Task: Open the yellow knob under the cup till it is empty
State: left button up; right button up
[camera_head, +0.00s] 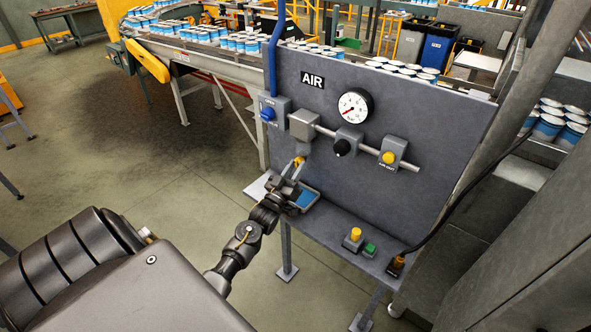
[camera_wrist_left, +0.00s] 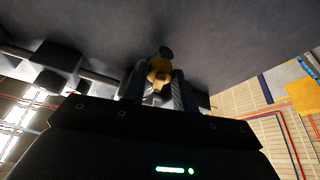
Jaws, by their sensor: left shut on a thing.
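The small yellow knob (camera_head: 299,160) is under the grey cup (camera_head: 303,147), which hangs below a square grey housing on the panel's pipe. In the left wrist view the yellow knob (camera_wrist_left: 159,68) sits between the two dark fingers of my left gripper (camera_wrist_left: 158,88). My left gripper also shows in the head view (camera_head: 291,177), reaching up at the knob from below. It is shut on the knob. The cup's inside and any liquid level cannot be made out. My right gripper is not in view.
A small tray with blue in it (camera_head: 309,197) is behind my gripper on the panel's shelf. A blue knob (camera_head: 267,114), a gauge (camera_head: 353,106), a black knob (camera_head: 342,147) and a yellow button (camera_head: 389,157) are on the panel. A yellow-topped and a green button stand on the shelf.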

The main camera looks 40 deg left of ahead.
pick_arm(q)
jog(key=m+h+b, duration=0.1)
jog(key=m, duration=0.1)
jog(key=m+h+b, duration=0.1)
jog(key=m, duration=0.2)
jog(key=shift+a+h, duration=0.15)
jog(key=shift+h, duration=0.15)
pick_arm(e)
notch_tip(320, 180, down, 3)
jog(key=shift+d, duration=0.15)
pick_arm(q)
jog(key=o, duration=1)
jog(key=shift+f+b+v, duration=0.1)
jog(key=shift+b+v, duration=1)
jog(key=shift+v, duration=1.65)
jog(key=shift+f+b+v, duration=0.15)
jog(key=shift+b+v, duration=0.95)
jog(key=shift+v, duration=1.6)
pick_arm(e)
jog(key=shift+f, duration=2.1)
